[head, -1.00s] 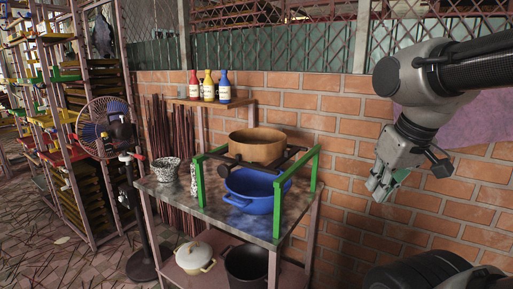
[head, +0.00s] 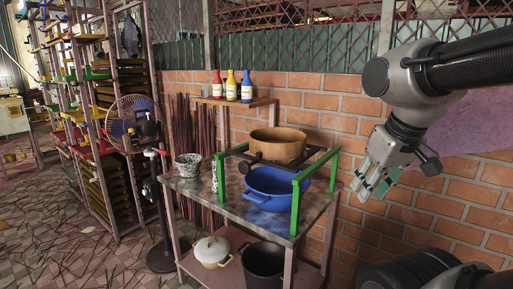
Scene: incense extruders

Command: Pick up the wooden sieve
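The wooden sieve (head: 278,146) is a round, light-brown ring with an open top. It rests on a dark bar frame between green supports (head: 297,208), above the blue pot (head: 270,188) on the metal table. My gripper (head: 371,188) hangs in the air to the right of the sieve, in front of the brick wall and apart from everything. Its fingers point down and to the left. They look empty, with a small green part at the fingertips. The gap between them is too small to judge. The inside bottom of the sieve is hidden.
A patterned pot (head: 188,167) stands on the table (head: 215,203) at left. A white lidded pot (head: 212,251) and a black pot (head: 262,265) sit on the lower shelf. A standing fan (head: 133,125) is at left. Several bottles (head: 231,86) stand on a shelf behind.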

